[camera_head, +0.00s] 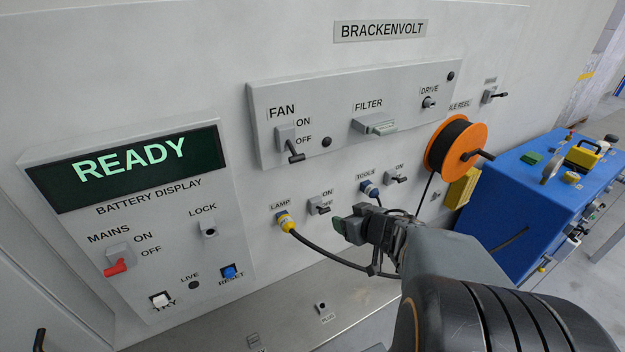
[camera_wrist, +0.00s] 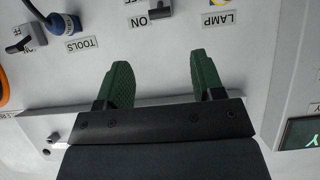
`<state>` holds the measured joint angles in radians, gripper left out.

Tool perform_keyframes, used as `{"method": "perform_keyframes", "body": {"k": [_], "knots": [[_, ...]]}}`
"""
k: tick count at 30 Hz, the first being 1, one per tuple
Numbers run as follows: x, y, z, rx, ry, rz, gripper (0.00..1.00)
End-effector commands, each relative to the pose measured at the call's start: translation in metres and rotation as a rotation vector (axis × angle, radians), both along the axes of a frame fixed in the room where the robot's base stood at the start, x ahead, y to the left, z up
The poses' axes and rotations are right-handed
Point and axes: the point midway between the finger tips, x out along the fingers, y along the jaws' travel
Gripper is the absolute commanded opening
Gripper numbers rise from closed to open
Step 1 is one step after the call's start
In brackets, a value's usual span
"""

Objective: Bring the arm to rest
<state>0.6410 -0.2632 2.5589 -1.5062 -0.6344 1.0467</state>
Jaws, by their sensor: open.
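My gripper (camera_head: 345,228) is in front of the panel's lower part, just right of and below the LAMP switch. In the wrist view my gripper (camera_wrist: 162,80) shows two green padded fingers spread apart with nothing between them. My arm reaches in from the lower right of the head view. The grey panel (camera_head: 230,300) fills most of the head view. The LAMP switch (camera_head: 319,205) is close by my gripper, and it also shows in the wrist view (camera_wrist: 158,8). I cannot tell whether the fingers touch the panel.
A yellow LAMP plug (camera_head: 286,222) with a black cable hangs beside my gripper. A blue TOOLS plug (camera_head: 370,189) sits above it. An orange cable reel (camera_head: 457,148) and a blue cabinet (camera_head: 545,190) stand to the right. The display (camera_head: 130,166) reads READY.

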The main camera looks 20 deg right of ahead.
Motion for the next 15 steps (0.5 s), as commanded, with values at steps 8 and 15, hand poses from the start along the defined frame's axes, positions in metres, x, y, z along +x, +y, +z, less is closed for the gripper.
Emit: {"method": "perform_keyframes", "body": {"k": [8,15], "knots": [[-0.001,-0.016,-0.004,-0.120,0.020,-0.032,0.62],[-0.033,-0.086,-0.005,-0.359,0.217,-0.432,0.62]]}}
